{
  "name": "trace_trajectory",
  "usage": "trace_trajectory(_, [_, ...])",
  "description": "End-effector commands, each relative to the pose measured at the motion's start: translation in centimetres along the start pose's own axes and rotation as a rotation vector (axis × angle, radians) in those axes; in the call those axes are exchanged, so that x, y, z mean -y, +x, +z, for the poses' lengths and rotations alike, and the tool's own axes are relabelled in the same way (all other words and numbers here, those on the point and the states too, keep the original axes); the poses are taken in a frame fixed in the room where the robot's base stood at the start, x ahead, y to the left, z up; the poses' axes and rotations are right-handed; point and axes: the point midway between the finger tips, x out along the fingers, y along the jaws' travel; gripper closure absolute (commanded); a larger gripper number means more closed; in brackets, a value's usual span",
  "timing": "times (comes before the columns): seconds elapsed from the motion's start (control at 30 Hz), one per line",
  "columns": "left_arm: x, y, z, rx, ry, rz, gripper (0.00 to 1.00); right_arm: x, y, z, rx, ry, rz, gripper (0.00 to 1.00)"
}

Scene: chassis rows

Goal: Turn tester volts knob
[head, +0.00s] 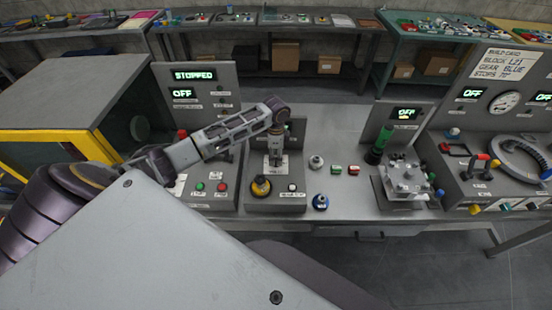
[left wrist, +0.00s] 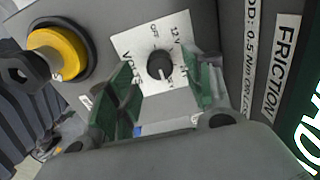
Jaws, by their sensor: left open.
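The volts knob (left wrist: 159,65) is a round black dial with a light pointer mark, on a white label plate (left wrist: 130,44) printed with VOLTS, OFF and 12V. It shows in the left wrist view between my open left gripper's green-padded fingers (left wrist: 165,92). The fingers are apart from the knob, one on each side in the picture. In the head view my left gripper (head: 275,160) points down over the tester box (head: 273,204). The knob is hidden or too small to tell there. My right gripper is not in view.
A yellow knob (head: 261,186) with a black base sits at the tester's front left; it also shows in the left wrist view (left wrist: 62,52). A blue-ringed knob (head: 320,202) stands right of the tester. A clamp fixture (head: 405,178) stands further right.

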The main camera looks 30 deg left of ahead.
Motion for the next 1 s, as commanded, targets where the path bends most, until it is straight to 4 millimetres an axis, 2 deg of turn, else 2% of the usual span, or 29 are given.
trace_trajectory(0.2, [0.1,-3.4,0.0,-0.002,0.001,-0.004,0.49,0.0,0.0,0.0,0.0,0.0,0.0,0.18])
trace_trajectory(0.5, [0.1,-7.5,-0.1,-0.002,0.0,-0.003,0.49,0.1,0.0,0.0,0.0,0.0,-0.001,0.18])
trace_trajectory(0.7, [0.1,-8.9,0.0,-0.001,0.0,-0.002,0.49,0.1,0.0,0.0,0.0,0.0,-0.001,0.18])
trace_trajectory(1.0, [0.1,-9.2,0.0,-0.001,0.0,-0.001,0.49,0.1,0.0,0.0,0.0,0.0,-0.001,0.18])
